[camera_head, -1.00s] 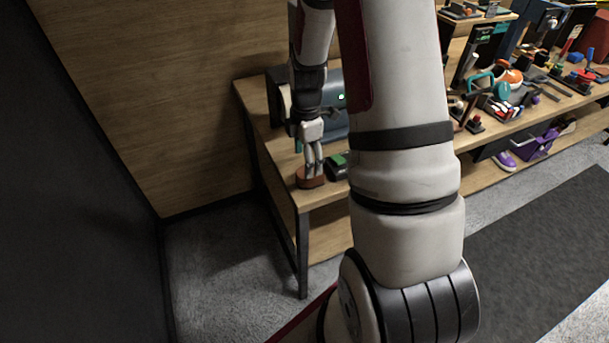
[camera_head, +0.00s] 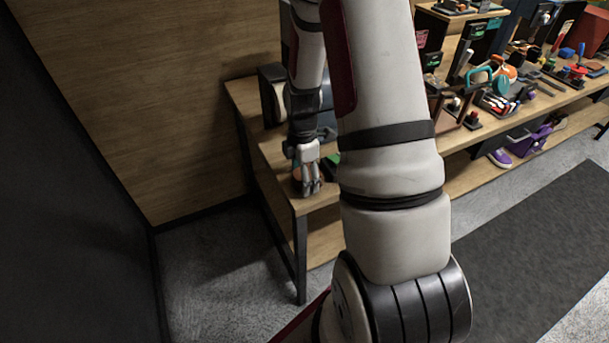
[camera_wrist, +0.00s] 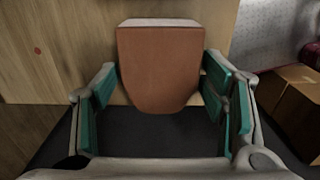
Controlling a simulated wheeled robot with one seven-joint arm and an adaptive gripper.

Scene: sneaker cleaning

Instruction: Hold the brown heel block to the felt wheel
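The brown heel block (camera_wrist: 160,70) fills the middle of the wrist view, with a pale strip along its top edge. My gripper (camera_wrist: 160,82) has its teal-padded fingers at either side of the block and holds it. In the head view my gripper (camera_head: 308,187) is over the near left end of the bench, and the block is mostly hidden by the fingers. A dark machine with a pale wheel (camera_head: 281,100), seemingly the felt wheel, stands behind at the bench's back left. The block is apart from it. My arm hides part of the machine.
The wooden bench (camera_head: 262,150) has its left edge close to a wood-panelled wall (camera_head: 140,100). Farther right the bench carries many tools, brushes and stands. Purple shoes (camera_head: 499,158) lie on the lower shelf. A dark mat (camera_head: 530,235) lies on the open floor.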

